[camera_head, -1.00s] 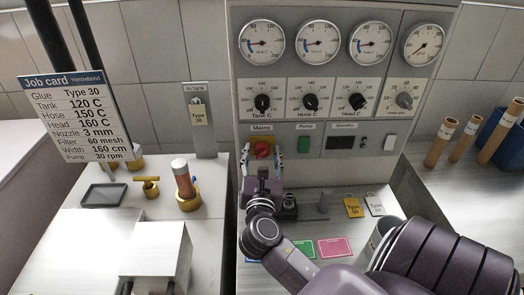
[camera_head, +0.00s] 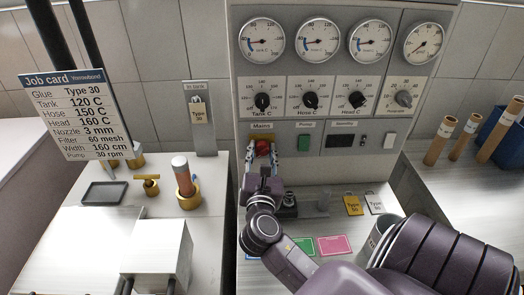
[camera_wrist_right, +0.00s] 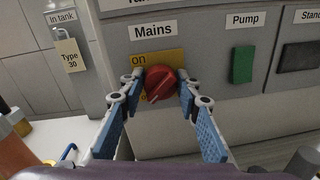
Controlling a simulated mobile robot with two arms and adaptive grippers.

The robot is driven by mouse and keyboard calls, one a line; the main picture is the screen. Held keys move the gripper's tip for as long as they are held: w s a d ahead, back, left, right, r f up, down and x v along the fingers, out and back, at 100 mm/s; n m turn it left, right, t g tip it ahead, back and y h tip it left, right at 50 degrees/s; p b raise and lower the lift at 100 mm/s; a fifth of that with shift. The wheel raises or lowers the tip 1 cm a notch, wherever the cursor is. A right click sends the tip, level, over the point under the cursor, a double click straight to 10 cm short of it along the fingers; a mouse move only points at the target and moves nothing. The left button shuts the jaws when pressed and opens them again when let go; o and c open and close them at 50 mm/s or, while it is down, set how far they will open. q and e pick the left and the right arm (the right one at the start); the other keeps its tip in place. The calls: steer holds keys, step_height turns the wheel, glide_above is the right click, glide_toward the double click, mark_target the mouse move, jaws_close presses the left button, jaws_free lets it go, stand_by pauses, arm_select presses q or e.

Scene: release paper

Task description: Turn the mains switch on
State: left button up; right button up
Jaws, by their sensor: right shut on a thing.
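The mains switch is a red rotary knob (camera_head: 262,147) on a yellow plate under the "Mains" label on the grey panel. In the right wrist view the knob (camera_wrist_right: 160,84) shows close up, with its pointer ridge tilted and the word "on" at the upper left of the plate. My right gripper (camera_head: 261,152) is at the panel with one finger on each side of the knob. In the right wrist view the fingertips of my right gripper (camera_wrist_right: 161,80) are closed in on the knob's sides. My left gripper is not in view.
The green pump switch (camera_head: 304,143) is right of the knob. Temperature dials (camera_head: 263,101) and gauges (camera_head: 262,42) are above. A job card (camera_head: 70,115) stands at the left. Yellow and grey tags (camera_head: 353,205) and coloured cards (camera_head: 334,245) lie on the bench below.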

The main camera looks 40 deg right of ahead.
steer(key=m, duration=0.3)
steer(key=shift+m+p, duration=0.3)
steer(key=shift+m, duration=0.1)
steer(key=m, duration=0.4)
steer(key=shift+s+d+y, duration=0.1)
steer(key=shift+s+y, duration=0.05)
steer(key=shift+y, duration=0.25)
steer(key=m, duration=0.4)
steer(key=shift+f+m, duration=0.15)
steer(key=shift+m, duration=0.15)
steer(key=shift+d+f+m+y+b, duration=0.1)
steer(key=shift+m+y+b, duration=0.25)
steer(key=shift+m, duration=1.65)
steer(key=o, duration=1.2)
steer(key=shift+s, duration=0.1)
steer(key=shift+c, duration=0.2)
